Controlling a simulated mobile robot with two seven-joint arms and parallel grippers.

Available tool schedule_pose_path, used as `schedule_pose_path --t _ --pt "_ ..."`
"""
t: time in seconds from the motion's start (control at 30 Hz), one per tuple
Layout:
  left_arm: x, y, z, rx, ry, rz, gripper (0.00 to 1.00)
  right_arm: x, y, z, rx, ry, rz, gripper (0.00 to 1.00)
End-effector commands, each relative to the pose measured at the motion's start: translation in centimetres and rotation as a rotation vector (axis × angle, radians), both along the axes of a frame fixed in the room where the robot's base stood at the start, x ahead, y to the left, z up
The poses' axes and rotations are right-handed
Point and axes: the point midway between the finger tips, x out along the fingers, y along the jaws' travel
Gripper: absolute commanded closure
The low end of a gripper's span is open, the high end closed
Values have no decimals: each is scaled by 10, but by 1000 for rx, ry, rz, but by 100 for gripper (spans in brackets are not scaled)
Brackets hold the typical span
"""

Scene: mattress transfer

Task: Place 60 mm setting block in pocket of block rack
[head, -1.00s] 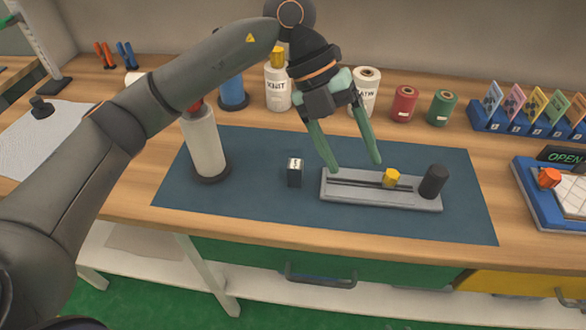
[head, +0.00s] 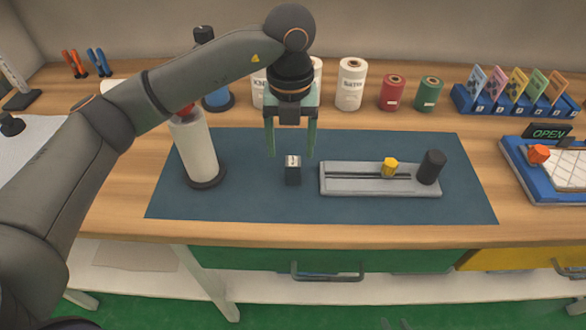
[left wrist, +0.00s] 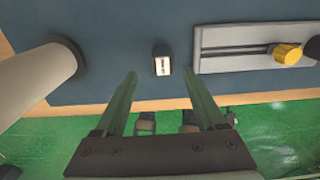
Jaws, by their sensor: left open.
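A small dark block (head: 292,174) with a white label on top, likely the setting block, stands upright on the blue mat. It also shows in the left wrist view (left wrist: 162,60), just beyond the fingertips and between their lines. My left gripper (head: 290,154) is open and empty, pointing down with one finger to either side of the block's line; I cannot tell the exact height gap. In the left wrist view its fingers (left wrist: 160,77) are spread wide. No rack with a clear block pocket can be made out for certain. My right gripper is not in view.
A grey slotted rail (head: 345,187) with a yellow knob (head: 390,167) and black cylinder (head: 431,167) lies right of the block. A tall white roll (head: 195,150) stands left. Spools line the back. A blue card rack (head: 480,106) is back right. The front mat (head: 260,205) is clear.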

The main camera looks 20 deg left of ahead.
Motion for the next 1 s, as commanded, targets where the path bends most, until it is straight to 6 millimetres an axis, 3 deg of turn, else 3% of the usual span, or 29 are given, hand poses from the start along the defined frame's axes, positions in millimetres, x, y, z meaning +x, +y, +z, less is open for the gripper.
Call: schedule_pose_path --t 0.4,0.7,1.0 --pt "3 -3 -50 -1 2 -1 28 0 -1 3 -2 -2 -2 60" --pt "3 -3 -55 -1 0 -1 28 -3 -2 1 -3 3 -3 60" --pt "3 -3 -54 -1 0 -1 60 -3 -3 1 -4 4 -4 60"
